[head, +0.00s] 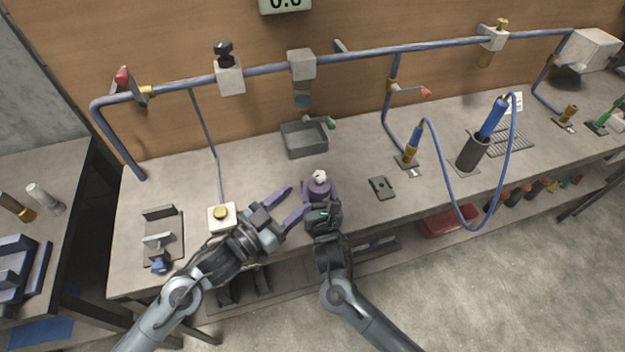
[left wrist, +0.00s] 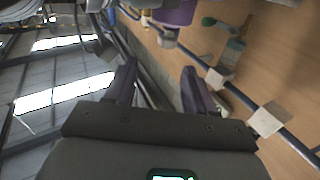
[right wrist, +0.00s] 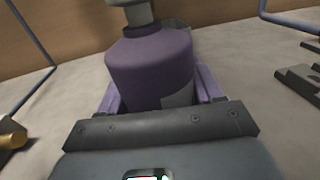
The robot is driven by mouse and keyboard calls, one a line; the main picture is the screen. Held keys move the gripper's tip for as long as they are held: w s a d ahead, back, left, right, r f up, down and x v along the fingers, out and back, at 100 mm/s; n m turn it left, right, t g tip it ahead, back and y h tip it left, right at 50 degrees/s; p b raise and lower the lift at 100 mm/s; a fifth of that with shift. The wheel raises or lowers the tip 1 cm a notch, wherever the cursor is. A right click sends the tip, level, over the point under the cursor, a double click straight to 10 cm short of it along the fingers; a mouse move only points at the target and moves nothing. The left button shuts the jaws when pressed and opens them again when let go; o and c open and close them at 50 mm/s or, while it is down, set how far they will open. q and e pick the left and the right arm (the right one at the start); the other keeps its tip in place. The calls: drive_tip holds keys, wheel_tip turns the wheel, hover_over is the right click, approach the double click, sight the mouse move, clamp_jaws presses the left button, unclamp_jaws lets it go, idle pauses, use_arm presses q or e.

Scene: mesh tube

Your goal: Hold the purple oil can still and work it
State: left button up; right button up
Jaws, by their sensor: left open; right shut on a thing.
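The purple oil can (head: 318,186) stands upright on the bench near its front edge, with a pale top. It fills the middle of the right wrist view (right wrist: 150,65), where its neck and grey top are cut by the upper edge. My right gripper (head: 320,203) is shut on the can's body, one finger on each side. My left gripper (head: 291,207) is open and empty, just left of the can at the bench front. In the left wrist view its fingers (left wrist: 160,88) are spread with nothing between them. A purple piece, likely the can (left wrist: 175,12), shows at the top there.
A grey tray (head: 304,140) stands behind the can under a pipe outlet. A small dark plate (head: 382,187) lies to the right. A white block with a yellow button (head: 221,215) and a metal fixture (head: 160,238) are to the left. A blue pipe (head: 270,70) runs along the back.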

sight(319, 174)
use_arm(q)
drive_tip(key=w+a+m+g+h, duration=0.3)
drive_tip(key=a+g, duration=0.1)
drive_tip(key=g, duration=0.1)
drive_tip(key=x, duration=1.1)
drive_tip(key=shift+d+r, duration=0.2)
drive_tip(key=shift+r, duration=0.1)
drive_tip(key=c, duration=0.9)
drive_tip(key=n+t+y, duration=0.2)
drive_tip(key=t, duration=0.1)
drive_tip(key=shift+s+d+f+n, duration=0.1)
drive_tip(key=shift+d+n, duration=0.05)
drive_tip(key=shift+n, duration=0.15)
drive_tip(key=shift+c, duration=0.2)
drive_tip(key=shift+n+t+y, duration=1.1)
drive_tip(key=shift+t+y, duration=0.2)
drive_tip(key=shift+t, duration=0.1)
